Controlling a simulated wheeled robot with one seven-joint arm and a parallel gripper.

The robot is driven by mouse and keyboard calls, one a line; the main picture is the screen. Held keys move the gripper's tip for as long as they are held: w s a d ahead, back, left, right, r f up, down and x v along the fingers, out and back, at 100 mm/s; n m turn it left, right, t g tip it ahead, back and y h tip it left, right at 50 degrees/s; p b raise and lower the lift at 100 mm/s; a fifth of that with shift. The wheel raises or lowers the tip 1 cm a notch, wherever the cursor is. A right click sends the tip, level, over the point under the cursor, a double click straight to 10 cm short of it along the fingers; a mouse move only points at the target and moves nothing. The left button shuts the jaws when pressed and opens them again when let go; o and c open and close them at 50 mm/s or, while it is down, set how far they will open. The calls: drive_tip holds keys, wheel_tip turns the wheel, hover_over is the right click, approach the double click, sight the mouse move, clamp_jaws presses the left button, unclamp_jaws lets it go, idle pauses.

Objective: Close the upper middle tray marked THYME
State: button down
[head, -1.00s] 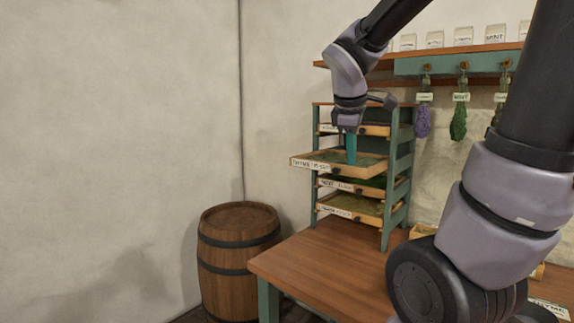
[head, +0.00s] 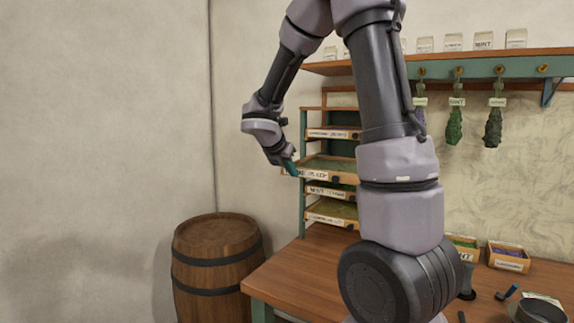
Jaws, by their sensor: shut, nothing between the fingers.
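The tray marked THYME (head: 341,165), the upper middle one in the drying rack (head: 303,208), sticks out past the trays above and below it. Its front label is partly covered by my gripper, and its right part is hidden behind my arm. My gripper (head: 291,168) is shut and empty, with its teal fingers pointing down and right at the left end of the tray's front. I cannot tell whether the fingers touch the tray.
The top tray (head: 333,134) and the two lower trays, one marked MINT (head: 330,192), sit further back in the rack. A barrel (head: 216,262) stands left of the wooden table (head: 290,280). Small herb boxes (head: 508,257) and a pan (head: 540,310) are at the right.

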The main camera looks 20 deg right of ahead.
sight(328, 167)
drive_tip(key=w+d+f, duration=0.2)
drive_tip(key=w+d, duration=0.2)
drive_tip(key=d, duration=0.1)
drive_tip(key=shift+d+f, duration=0.2)
drive_tip(key=shift+f, duration=0.15)
drive_tip(key=w+d, duration=0.3)
drive_tip(key=d, duration=0.1)
drive_tip(key=w+d, duration=0.4)
drive_tip(key=d, duration=0.1)
drive_tip(key=w+d, duration=0.4)
drive_tip(key=d, duration=0.1)
drive_tip(key=shift+w+d, duration=0.15)
drive_tip(key=shift+d, duration=0.1)
drive_tip(key=shift+w+d, duration=0.4)
drive_tip(key=shift+d, duration=0.1)
drive_tip(key=shift+r, duration=0.1)
drive_tip(key=shift+d, duration=0.1)
drive_tip(key=shift+r, duration=0.1)
